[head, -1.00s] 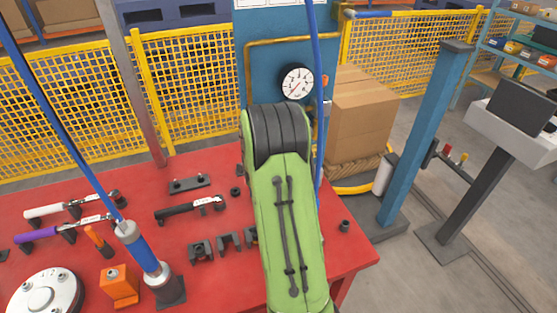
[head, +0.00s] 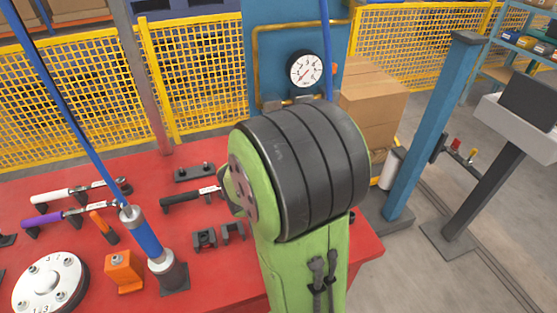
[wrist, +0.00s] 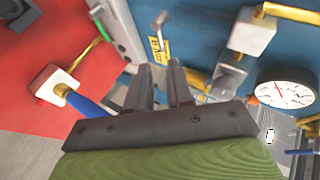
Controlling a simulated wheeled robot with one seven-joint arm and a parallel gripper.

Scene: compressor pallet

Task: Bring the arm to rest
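My green arm with its black ribbed joint rises in the middle of the head view, bent, over the right part of the red table (head: 215,290). The arm hides part of the table and of the blue panel. My gripper (wrist: 161,75) is out of sight in the head view. In the wrist view its two dark fingers stand apart with a narrow gap, and I see nothing held between them. Beyond the fingers are a blue panel (wrist: 205,50) and metal fittings, with the pressure gauge (wrist: 286,88) at the right.
The head view also shows the pressure gauge (head: 305,70). Torque wrenches, an orange block (head: 124,272) and a round flange (head: 50,284) lie further left. Cardboard boxes (head: 372,105) and a blue post (head: 432,130) stand right.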

